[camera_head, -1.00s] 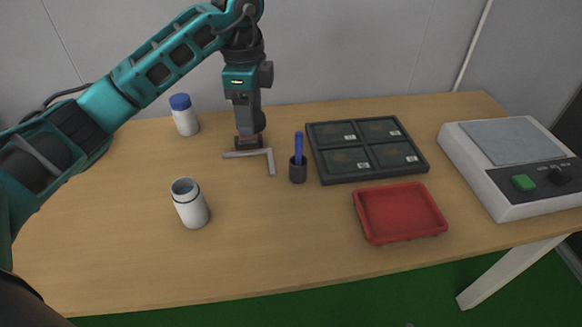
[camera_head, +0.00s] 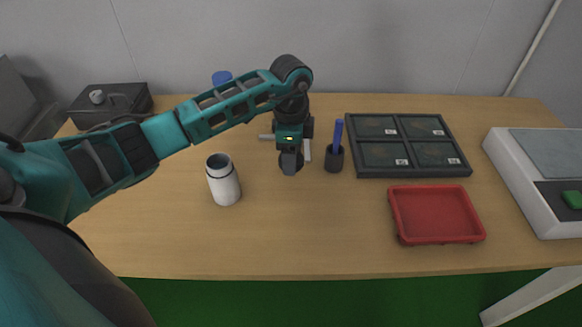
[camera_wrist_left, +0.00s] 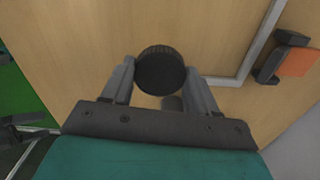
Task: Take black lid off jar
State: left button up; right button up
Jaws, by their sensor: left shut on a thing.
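The white jar (camera_head: 225,187) stands upright on the table with its top open and a dark ring near its rim. My left gripper (camera_head: 291,166) is to the right of the jar, apart from it. In the left wrist view, my left gripper (camera_wrist_left: 160,80) is shut on the round black lid (camera_wrist_left: 160,72), with one finger on each side. The lid's ribbed edge shows, and it appears held above the wooden table (camera_wrist_left: 75,40).
A blue-capped bottle (camera_head: 221,77) is partly hidden behind my left arm. A grey L-shaped bar (camera_wrist_left: 240,72) lies behind the gripper. A dark cup (camera_head: 334,160) with a blue pen, a compartment tray (camera_head: 412,173) and a red tray (camera_head: 440,240) stand to the right. The front table is clear.

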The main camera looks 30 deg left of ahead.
pick_arm(q)
jog(key=shift+f, duration=2.1)
pick_arm(e)
jog(key=shift+w+f, duration=0.1)
jog(key=shift+f, duration=0.1)
pick_arm(q)
jog(key=shift+b, duration=0.3)
jog(key=shift+f, duration=0.15)
jog(key=o, duration=1.2)
jog(key=shift+c, duration=0.2)
jog(key=shift+r, duration=0.5)
notch_tip(320, 180, up, 11)
jog(key=shift+r+p, duration=0.2)
jog(key=shift+p, duration=0.5)
pick_arm(e)
jog(key=shift+d+r, duration=0.2)
jog(key=shift+d, duration=0.15)
